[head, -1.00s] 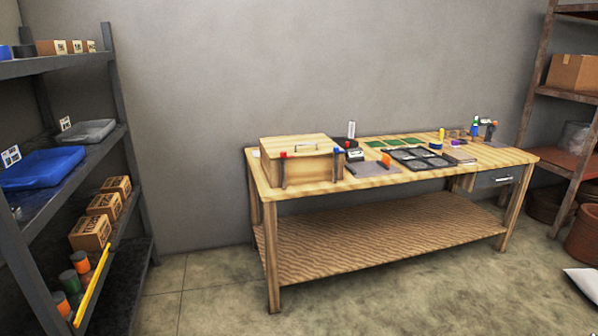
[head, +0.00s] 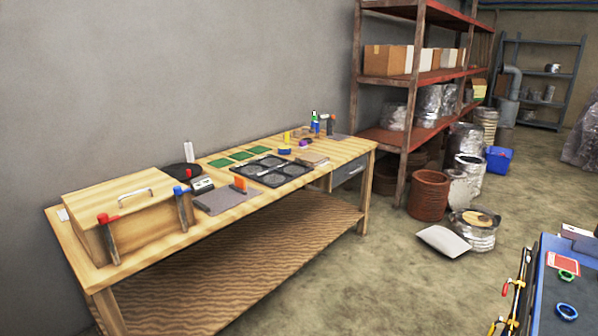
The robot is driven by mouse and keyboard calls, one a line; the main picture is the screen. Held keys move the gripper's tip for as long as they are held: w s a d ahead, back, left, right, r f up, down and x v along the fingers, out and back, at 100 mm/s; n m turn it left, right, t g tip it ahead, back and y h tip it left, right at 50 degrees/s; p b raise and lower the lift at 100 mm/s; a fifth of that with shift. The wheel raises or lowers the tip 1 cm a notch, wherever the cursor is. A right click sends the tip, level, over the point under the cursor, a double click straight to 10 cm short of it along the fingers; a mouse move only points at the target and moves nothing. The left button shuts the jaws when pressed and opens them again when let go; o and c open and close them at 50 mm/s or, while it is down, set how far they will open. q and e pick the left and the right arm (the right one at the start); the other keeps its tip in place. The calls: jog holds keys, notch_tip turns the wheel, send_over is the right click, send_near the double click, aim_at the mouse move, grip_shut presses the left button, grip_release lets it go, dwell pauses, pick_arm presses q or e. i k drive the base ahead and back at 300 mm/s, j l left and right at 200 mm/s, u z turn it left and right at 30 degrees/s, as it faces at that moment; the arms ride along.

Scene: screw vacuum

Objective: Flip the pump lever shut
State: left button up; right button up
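Neither gripper is in view. I cannot make out for certain which thing is the pump lever or how it stands. On the wooden workbench (head: 225,222), a wooden box (head: 120,205) with a metal handle on its lid sits at the near left end. A red-topped upright (head: 107,235) and a blue-topped upright (head: 182,208) stand at its front. Behind the box is a round black thing (head: 182,171) with a white cylinder (head: 188,150) and a small red part. A small device with a light face (head: 203,185) is beside it.
The bench also holds a grey mat (head: 217,203), a black tray (head: 270,171) and green boards (head: 243,155). A rusty shelf (head: 415,77) and bins (head: 428,195) stand beyond. A blue-topped surface (head: 550,305) is at the lower right. Open floor (head: 400,285) lies between.

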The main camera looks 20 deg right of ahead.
aim_at(505, 290)
jog(key=i+z, duration=0.2)
jog(key=z, duration=0.25)
jog(key=i+z, duration=0.25)
jog(key=z, duration=0.2)
jog(key=i+z, duration=0.2)
jog(key=z, duration=0.25)
jog(key=i+j+z, duration=0.15)
jog(key=z, duration=0.3)
jog(key=i+j+z, duration=0.2)
jog(key=z, duration=0.25)
jog(key=i+j+z, duration=0.25)
jog(key=j, duration=0.4)
jog(key=i, duration=0.1)
